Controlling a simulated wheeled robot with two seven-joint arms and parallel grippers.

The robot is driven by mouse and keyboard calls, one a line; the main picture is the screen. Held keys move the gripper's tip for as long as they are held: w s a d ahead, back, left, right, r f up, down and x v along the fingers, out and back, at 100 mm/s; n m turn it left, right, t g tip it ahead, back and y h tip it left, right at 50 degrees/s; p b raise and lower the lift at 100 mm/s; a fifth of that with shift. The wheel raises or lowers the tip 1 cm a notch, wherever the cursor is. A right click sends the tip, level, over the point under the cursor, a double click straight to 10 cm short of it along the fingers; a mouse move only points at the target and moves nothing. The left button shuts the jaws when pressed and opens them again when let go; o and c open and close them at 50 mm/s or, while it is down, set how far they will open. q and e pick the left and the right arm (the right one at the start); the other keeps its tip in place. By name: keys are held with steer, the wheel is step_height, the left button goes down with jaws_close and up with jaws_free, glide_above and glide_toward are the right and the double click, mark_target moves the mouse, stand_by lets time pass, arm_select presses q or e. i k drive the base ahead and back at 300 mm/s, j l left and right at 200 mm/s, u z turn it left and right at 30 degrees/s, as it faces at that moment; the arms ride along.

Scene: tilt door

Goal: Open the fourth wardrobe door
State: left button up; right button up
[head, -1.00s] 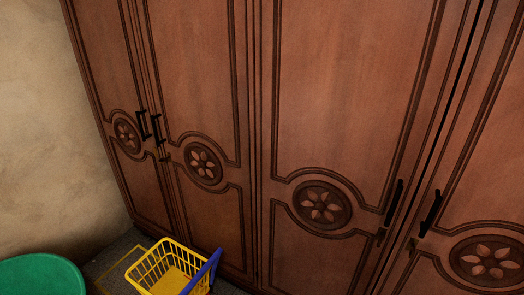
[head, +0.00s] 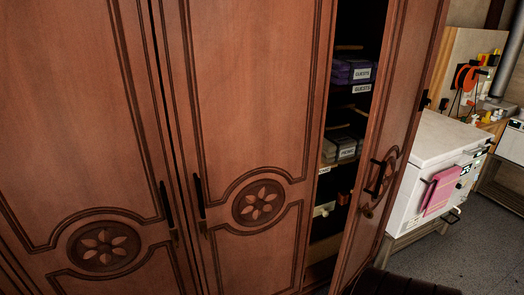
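The wooden wardrobe fills the left and middle of the head view. One closed door (head: 80,130) with a carved flower is at the left. Its black handle (head: 167,205) is at its right edge. Beside it is the fourth door (head: 245,100), closed, with a black handle (head: 200,200) at its left edge. A thin dark gap runs between these two doors. Right of the fourth door, another door (head: 405,90) stands open and juts towards me. It has its own black handle (head: 380,178). Neither of my grippers is in view.
Shelves behind the open door hold dark folded items with labels (head: 352,72) and grey ones (head: 340,150). A white chest (head: 425,150) with a pink cloth (head: 440,190) stands to the right. Grey floor (head: 470,245) is clear there. A dark shape at the bottom edge is unclear.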

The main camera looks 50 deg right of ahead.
mark_target(247, 83)
steer(key=z, duration=1.6)
